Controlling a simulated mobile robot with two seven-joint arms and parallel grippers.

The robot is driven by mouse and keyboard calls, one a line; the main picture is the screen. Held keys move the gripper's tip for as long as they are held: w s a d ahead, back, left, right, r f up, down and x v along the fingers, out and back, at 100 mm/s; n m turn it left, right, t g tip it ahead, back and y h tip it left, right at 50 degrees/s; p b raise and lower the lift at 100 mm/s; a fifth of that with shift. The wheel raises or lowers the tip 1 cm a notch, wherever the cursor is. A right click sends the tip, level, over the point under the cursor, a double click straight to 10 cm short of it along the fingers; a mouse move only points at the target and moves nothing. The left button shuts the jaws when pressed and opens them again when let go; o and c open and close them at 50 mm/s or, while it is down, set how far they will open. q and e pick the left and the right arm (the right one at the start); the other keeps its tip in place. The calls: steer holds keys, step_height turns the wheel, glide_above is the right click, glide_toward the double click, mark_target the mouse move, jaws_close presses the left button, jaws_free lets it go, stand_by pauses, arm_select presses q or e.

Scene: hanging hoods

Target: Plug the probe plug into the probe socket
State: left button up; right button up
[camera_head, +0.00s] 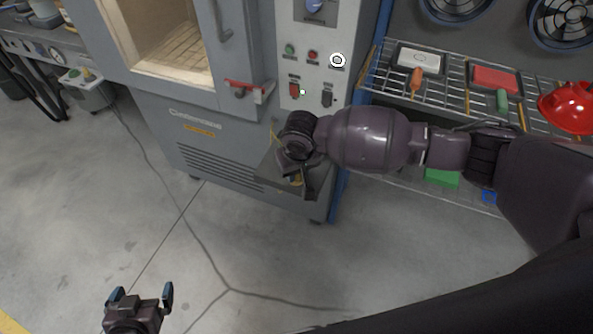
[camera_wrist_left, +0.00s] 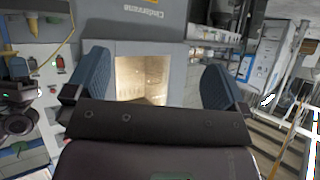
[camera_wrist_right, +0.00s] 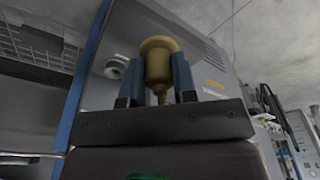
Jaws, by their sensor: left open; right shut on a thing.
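The yellow probe plug (camera_wrist_right: 158,66) is between the two blue fingers of my right gripper (camera_wrist_right: 158,78), which is shut on it. In the head view my right gripper (camera_head: 298,176) is low in front of the machine's right side, partly hidden by its own wrist. A white-ringed round fitting (camera_head: 337,60) on the control panel looks like the probe socket. A similar round fitting (camera_wrist_right: 116,67) shows left of the plug in the right wrist view, apart from it. My left gripper (camera_head: 140,296) is open and empty over the floor; its spread fingers (camera_wrist_left: 150,88) show in its wrist view.
The grey furnace (camera_head: 210,130) has an open chamber and a red-handled latch (camera_head: 247,88). Panel buttons and switches sit near the ring. The front floor is clear.

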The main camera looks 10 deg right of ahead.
steer(key=shift+r, duration=0.25)
